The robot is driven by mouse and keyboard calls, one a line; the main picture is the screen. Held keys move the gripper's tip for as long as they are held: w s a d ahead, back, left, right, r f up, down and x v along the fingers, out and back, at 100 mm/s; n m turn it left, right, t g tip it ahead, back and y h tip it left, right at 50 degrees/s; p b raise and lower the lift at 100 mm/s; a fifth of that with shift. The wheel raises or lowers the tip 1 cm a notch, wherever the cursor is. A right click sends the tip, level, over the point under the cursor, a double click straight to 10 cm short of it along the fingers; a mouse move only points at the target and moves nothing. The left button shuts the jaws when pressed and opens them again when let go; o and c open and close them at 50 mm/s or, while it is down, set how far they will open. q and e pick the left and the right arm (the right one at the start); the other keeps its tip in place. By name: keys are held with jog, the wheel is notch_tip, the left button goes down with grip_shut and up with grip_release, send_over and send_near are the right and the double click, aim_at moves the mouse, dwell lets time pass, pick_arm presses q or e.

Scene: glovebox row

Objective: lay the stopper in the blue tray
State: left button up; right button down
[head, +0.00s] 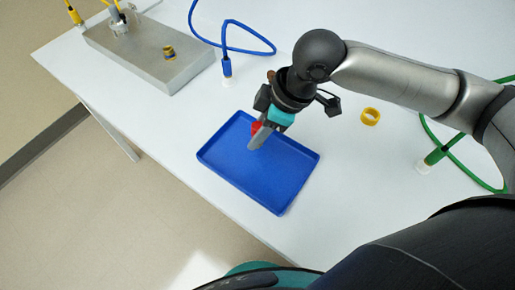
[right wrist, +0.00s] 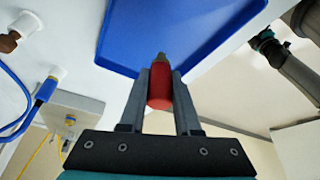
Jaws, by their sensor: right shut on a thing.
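The blue tray (head: 280,178) lies on the white table in the middle of the head view. My right gripper (head: 260,136) is over the tray's far part, pointing down. It is shut on the red stopper (head: 256,126), which is mostly hidden by the fingers in the head view. The gap between stopper and tray floor is hard to judge. My left gripper (right wrist: 265,42) shows small in the right wrist view; its jaws are unclear.
A grey metal block (head: 150,55) with fittings stands at the back left. A blue cable (head: 227,68) stands behind the tray. The table's front-left edge is close to the tray.

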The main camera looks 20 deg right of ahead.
notch_tip(320, 180, down, 6)
jog(key=shift+r+b, duration=0.2)
jog(key=shift+b, duration=0.65)
jog(key=shift+f, duration=0.1)
jog(key=shift+f, duration=0.15)
jog(key=c, duration=0.6)
grip_release()
